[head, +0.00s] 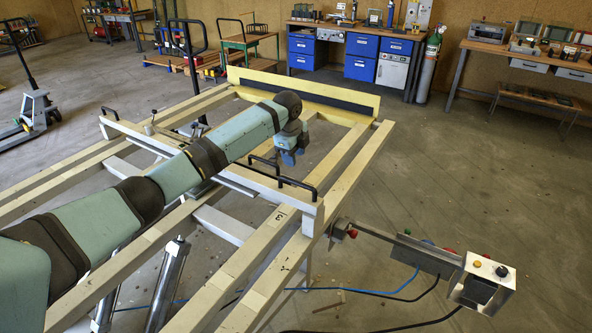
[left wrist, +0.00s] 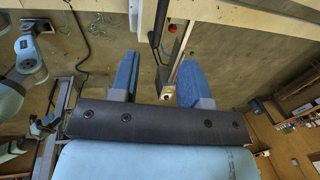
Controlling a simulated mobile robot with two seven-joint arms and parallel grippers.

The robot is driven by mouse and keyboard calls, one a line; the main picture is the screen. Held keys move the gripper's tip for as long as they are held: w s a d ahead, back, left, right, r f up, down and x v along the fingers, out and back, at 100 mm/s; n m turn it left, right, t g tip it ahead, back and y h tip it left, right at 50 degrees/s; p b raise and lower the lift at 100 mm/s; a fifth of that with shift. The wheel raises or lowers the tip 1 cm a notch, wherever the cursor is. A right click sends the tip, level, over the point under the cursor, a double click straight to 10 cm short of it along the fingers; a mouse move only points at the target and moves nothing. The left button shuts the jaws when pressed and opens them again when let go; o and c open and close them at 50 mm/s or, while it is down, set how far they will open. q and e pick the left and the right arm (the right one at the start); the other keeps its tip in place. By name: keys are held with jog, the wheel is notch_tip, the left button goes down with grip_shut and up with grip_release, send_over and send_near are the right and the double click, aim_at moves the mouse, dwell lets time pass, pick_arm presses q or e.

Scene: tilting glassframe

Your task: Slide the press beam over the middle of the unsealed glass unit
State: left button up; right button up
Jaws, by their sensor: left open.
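The press beam (head: 305,206) is a pale bar lying across the long wooden rails of the frame, with a black handle near each end. My left arm reaches over it and hides its middle. My left gripper (head: 289,158), with blue fingers, hangs open just beyond the beam's right-hand handle (head: 292,180), apart from it as far as I can tell. In the left wrist view the two fingers (left wrist: 157,82) are spread with nothing gripped; a dark bar shows beyond the gap. I cannot clearly make out the glass unit; my arm covers much of the frame. My right gripper is out of view.
The frame's yellow end board (head: 340,99) stands at the far end. A control box (head: 482,282) with buttons sticks out to the right, with cables on the floor. Workbenches (head: 355,55) and a pallet truck (head: 38,108) stand farther off. The floor at right is clear.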

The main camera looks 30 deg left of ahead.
pick_arm(q)
jog(key=shift+s+r, duration=0.25)
jog(key=shift+r, duration=1.05)
jog(key=s+d+f+n+t+h+p, duration=0.1)
jog(key=s+d+f+n, duration=0.1)
jog(key=s+d+f, duration=0.5)
jog(key=s+d+f+n+t+h, duration=0.15)
jog(key=s+d+f, duration=0.3)
jog(key=f, duration=0.45)
jog(key=s+d+f+n+t+h+p, duration=0.1)
jog(key=s+d+f+n, duration=0.2)
jog(key=s+d+f, duration=0.35)
jog(key=s+a+f+n+t, duration=0.1)
jog(key=s+n, duration=0.3)
jog(key=s, duration=0.8)
jog(key=s+f+n+t, duration=0.1)
jog(key=s+n+t, duration=0.3)
jog(key=s, duration=0.9)
jog(key=shift+a+f+n+p, duration=0.3)
jog(key=shift+a+n+p, duration=0.1)
jog(key=shift+n, duration=0.25)
jog(key=shift+s+y, duration=0.1)
jog(key=shift+y, duration=0.15)
